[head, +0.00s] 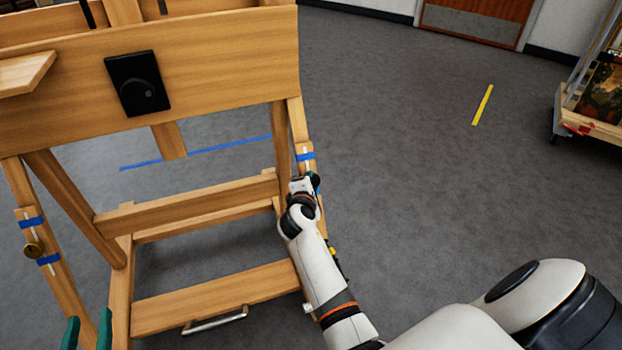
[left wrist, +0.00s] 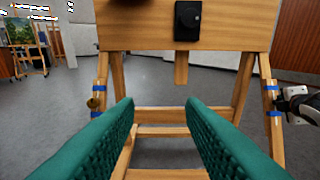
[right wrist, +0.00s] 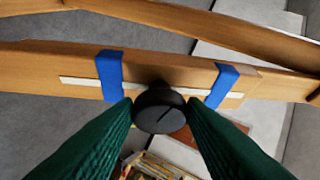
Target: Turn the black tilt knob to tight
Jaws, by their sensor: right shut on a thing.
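A round black knob (right wrist: 160,110) with a line across its face sits on the easel's right-hand leg, on a pale strip between two blue tape bands. My right gripper (right wrist: 163,118) is shut on this knob, one green finger on each side. In the head view the right arm reaches the leg, and the knob (head: 315,182) shows only partly beside the gripper. My left gripper (left wrist: 160,110) is open and empty in front of the easel; its green fingertips (head: 88,332) show at the head view's lower left.
The wooden easel (head: 205,70) carries a black plate with a dial (head: 138,84) on its front board. A brass knob (head: 33,249) is on its left leg. A metal handle (head: 215,320) is low in front.

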